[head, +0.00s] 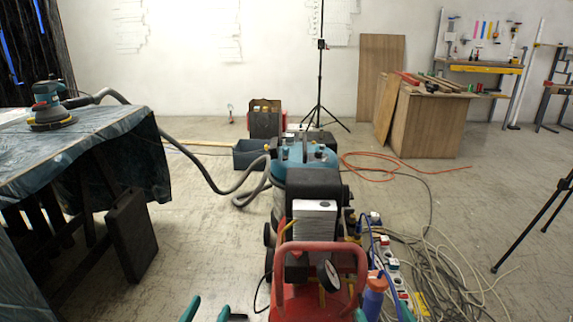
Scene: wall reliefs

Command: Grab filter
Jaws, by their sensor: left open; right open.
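A white, ridged block that looks like the filter (315,222) sits upright on top of the red compressor (300,302), near the middle of the head view. Its lower part meets the dark motor area, and I cannot tell how it is held there. My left gripper (207,311) shows only as teal fingertips at the bottom edge, left of the compressor. It is open and apart from the filter. My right gripper (383,315) shows as teal fingertips at the bottom edge, right of the compressor handle.
A blue vacuum (303,165) stands just behind the compressor. Its grey hose (225,190) runs left to a sander (48,107) on a covered table (90,150). Tangled cables (440,265) and power strips lie right. A black tripod leg (530,225) stands far right.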

